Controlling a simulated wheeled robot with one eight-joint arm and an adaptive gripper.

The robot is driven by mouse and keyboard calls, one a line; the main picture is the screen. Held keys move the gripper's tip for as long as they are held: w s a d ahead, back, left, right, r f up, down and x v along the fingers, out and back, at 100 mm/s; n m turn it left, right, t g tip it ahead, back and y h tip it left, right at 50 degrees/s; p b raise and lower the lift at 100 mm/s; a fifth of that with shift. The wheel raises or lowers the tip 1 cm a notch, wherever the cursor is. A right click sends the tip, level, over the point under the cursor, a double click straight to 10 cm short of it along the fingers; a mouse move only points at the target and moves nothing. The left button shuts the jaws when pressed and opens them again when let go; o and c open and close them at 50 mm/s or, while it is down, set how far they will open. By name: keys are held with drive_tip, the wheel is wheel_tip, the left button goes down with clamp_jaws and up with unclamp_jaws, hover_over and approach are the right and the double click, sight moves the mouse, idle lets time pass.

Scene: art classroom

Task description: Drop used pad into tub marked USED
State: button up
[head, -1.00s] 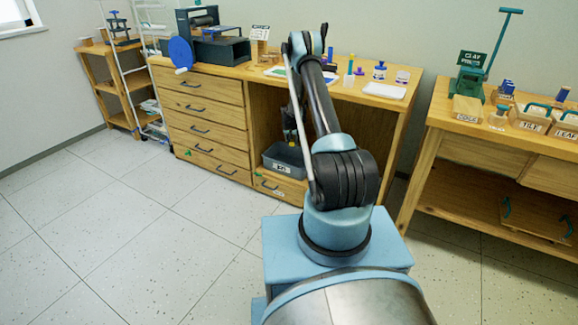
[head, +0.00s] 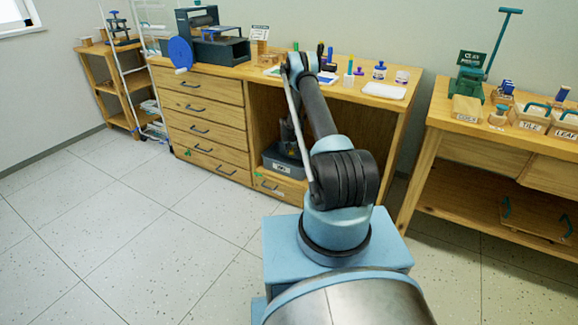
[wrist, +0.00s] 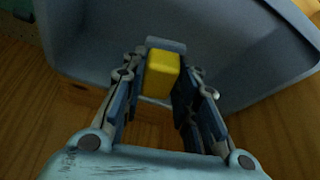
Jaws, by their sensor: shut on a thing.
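My gripper (wrist: 160,82) is shut on a small yellow block-shaped pad (wrist: 162,73), held between its fingertips in the wrist view. A grey-blue tub (wrist: 235,50) fills the upper part of that view behind the pad. In the head view the tub (head: 270,163) stands in the open bay under the wooden counter, with a small white label on its front too small to read. My gripper (head: 291,137) is a dark shape at the tub's top, partly hidden by my arm. Whether the pad is inside the rim I cannot tell.
The counter (head: 340,87) above the bay holds bottles, a white tray (head: 384,90) and a press with a blue wheel (head: 180,53). Drawers (head: 200,120) stand left of the bay. A second bench (head: 500,130) stands at the right. The floor at left is clear.

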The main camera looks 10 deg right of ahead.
drive_tip(key=shift+f, duration=0.1)
drive_tip(key=o, duration=1.2)
drive_tip(key=v, duration=1.2)
drive_tip(key=shift+f, duration=0.1)
drive_tip(key=shift+r, duration=2)
drive_tip(key=shift+a, duration=0.1)
